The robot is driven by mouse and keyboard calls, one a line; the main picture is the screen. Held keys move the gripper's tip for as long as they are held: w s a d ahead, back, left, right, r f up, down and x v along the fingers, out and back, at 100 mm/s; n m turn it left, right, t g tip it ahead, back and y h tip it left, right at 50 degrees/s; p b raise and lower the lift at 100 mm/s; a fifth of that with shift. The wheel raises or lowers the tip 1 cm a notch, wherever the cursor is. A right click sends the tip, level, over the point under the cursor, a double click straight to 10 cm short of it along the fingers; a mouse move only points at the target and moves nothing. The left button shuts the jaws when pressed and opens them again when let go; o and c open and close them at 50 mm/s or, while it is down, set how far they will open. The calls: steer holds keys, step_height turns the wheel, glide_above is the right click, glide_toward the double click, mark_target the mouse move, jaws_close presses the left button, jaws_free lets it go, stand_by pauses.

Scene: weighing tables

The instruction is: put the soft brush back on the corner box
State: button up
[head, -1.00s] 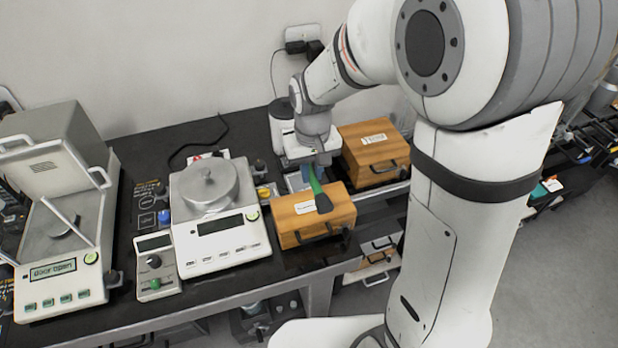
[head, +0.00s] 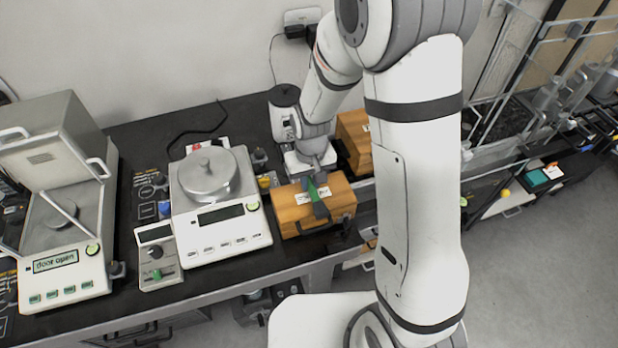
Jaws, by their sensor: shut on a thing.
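The soft brush (head: 319,202), with a green handle and a dark head, is at the front wooden box (head: 290,214), near the table's front right edge. My gripper (head: 314,178) is shut on the handle's back end, just above the back of this box. The brush lies over the box top with its dark head toward the front edge. I cannot tell whether it touches the lid. The fingertips are small and partly hidden by the wrist.
A second wooden box (head: 352,130) stands behind, partly hidden by my arm. A balance (head: 225,233) with a round metal pan is close on the left. An open-door balance (head: 60,260) is at far left. A small control box (head: 158,262) stands between them.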

mark_target(310, 183)
steer(key=shift+s, duration=0.1)
steer(key=shift+f, duration=0.1)
steer(key=o, duration=0.8)
steer(key=shift+c, duration=0.2)
step_height(310, 183, up, 12)
steer(key=f+b, duration=0.1)
steer(key=s+d+r+m+t, duration=0.3)
steer(key=s+d+r, duration=0.7)
steer(key=s, duration=0.5)
steer(key=shift+d+r, duration=0.4)
steer(key=shift+d, duration=0.8)
